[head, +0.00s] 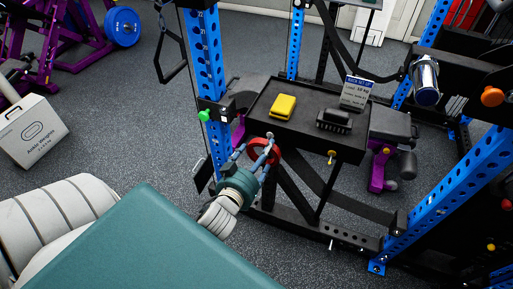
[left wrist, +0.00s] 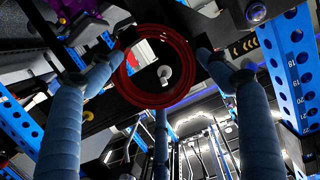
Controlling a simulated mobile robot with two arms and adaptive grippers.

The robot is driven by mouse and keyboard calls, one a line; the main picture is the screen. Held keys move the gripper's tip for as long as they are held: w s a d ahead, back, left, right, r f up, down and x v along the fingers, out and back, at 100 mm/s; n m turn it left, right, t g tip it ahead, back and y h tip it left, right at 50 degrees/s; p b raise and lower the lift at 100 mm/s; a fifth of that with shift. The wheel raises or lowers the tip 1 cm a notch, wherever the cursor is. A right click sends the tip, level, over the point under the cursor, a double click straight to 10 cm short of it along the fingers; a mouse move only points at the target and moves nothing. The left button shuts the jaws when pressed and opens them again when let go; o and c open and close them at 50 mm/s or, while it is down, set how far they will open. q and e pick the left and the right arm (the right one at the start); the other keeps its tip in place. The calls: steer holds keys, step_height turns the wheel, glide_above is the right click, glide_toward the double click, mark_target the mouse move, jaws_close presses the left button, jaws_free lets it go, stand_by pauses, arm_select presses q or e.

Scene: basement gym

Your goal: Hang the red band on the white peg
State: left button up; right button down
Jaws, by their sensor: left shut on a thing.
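The red band (head: 276,156) is a ring at the front left edge of the black shelf in the head view. My left gripper (head: 257,157) is shut on it, with blue-grey fingers around the band. In the left wrist view the red band (left wrist: 150,101) faces the camera between the fingers. The white peg (left wrist: 164,74) shows through its opening, near the middle. I cannot tell whether the peg's tip is inside the ring or still behind it. In the head view a small white tip (head: 269,135) shows at the band's upper edge. My right gripper is not in view.
The black shelf (head: 262,112) holds a yellow block (head: 283,107), a dark object (head: 334,121) and a sign (head: 356,92). A blue rack post (head: 205,70) with a green knob (head: 204,115) stands just left of the band.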

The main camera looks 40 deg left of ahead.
arm_select(q)
steer(key=shift+r+b+x, duration=0.15)
steer(key=shift+x, duration=0.5)
steer(key=shift+r+b+x, duration=0.15)
steer(key=shift+x, duration=0.5)
steer(key=shift+w+a+f, duration=0.15)
steer(key=shift+w+f, duration=0.3)
steer(key=shift+w, duration=0.2)
steer(key=o, duration=1.3)
steer(key=shift+o, duration=0.2)
steer(key=v, duration=1.2)
